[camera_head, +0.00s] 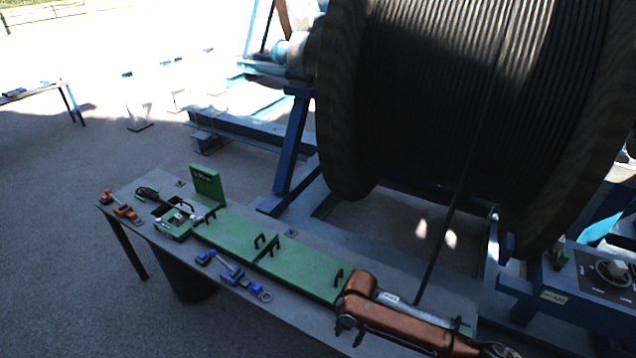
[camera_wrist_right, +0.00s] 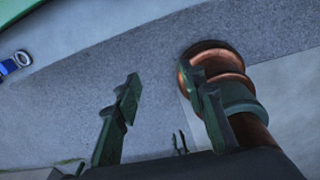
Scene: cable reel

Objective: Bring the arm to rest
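My right arm (camera_head: 410,322), copper-coloured, comes in at the lower right of the head view and lies over the right end of the work table (camera_head: 312,322). Its gripper (camera_head: 349,331) shows small and dark at the table's front edge. In the right wrist view the two dark fingers of the right gripper (camera_wrist_right: 164,82) stand well apart with nothing between them and grey floor beyond. A copper cylinder shows close behind the right-hand finger. My left gripper is not in view.
Green lidded boxes (camera_head: 305,270) and blue tools (camera_head: 233,272) lie on the table, left of my arm. An open green box (camera_head: 176,220) stands farther left. A large cable reel (camera_head: 470,110) on a blue frame (camera_head: 293,145) stands behind. The floor (camera_head: 80,250) at left is clear.

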